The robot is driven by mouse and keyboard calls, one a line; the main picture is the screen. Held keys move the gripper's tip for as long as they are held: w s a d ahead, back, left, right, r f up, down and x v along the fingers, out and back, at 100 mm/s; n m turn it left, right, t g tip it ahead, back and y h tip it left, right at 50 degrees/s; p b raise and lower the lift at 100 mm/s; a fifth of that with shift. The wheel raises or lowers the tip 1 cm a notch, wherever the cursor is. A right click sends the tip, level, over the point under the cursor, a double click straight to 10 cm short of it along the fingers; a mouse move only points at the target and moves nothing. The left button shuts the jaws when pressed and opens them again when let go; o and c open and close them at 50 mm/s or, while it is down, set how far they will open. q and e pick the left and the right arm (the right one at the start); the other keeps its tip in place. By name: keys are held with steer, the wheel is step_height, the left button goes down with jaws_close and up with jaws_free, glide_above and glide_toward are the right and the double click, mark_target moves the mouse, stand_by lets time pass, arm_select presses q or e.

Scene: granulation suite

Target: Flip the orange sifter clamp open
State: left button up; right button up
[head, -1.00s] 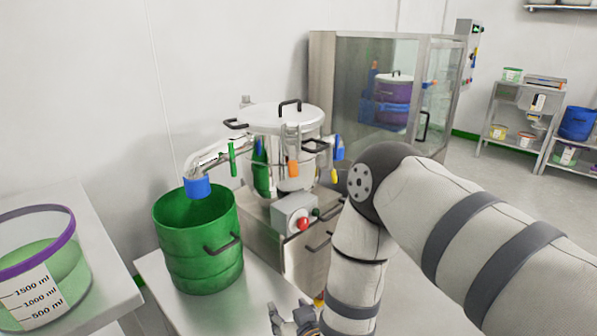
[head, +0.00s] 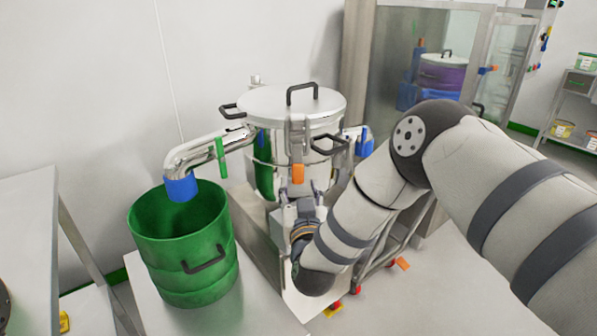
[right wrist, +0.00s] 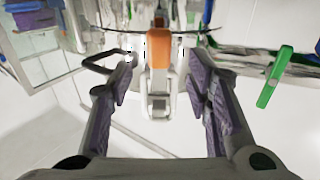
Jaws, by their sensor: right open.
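The orange sifter clamp (head: 298,174) hangs on the front of the steel sifter (head: 290,103), below its lid rim, with a metal latch above it. In the right wrist view the orange clamp (right wrist: 159,48) is ahead, between the spread fingers, with a pale metal loop beside its end. My right gripper (head: 303,195) is just below the clamp in the head view. In the right wrist view its fingers (right wrist: 160,95) are open and empty. Contact with the clamp cannot be told. My left gripper is not in view.
A green bin (head: 185,245) stands left of the sifter under a blue-ended spout (head: 181,187). A green handle (head: 221,157) sits on the pipe. A glass cabinet (head: 430,60) stands behind.

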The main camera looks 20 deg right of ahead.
mark_target(298, 177)
steer(key=x, duration=0.4)
steer(key=b+x, duration=0.1)
steer(key=x, duration=0.2)
steer(key=shift+f, duration=0.35)
steer(key=shift+w+d+r, duration=0.1)
steer(key=shift+w+r, duration=0.1)
steer(key=shift+w, duration=0.15)
jaws_close()
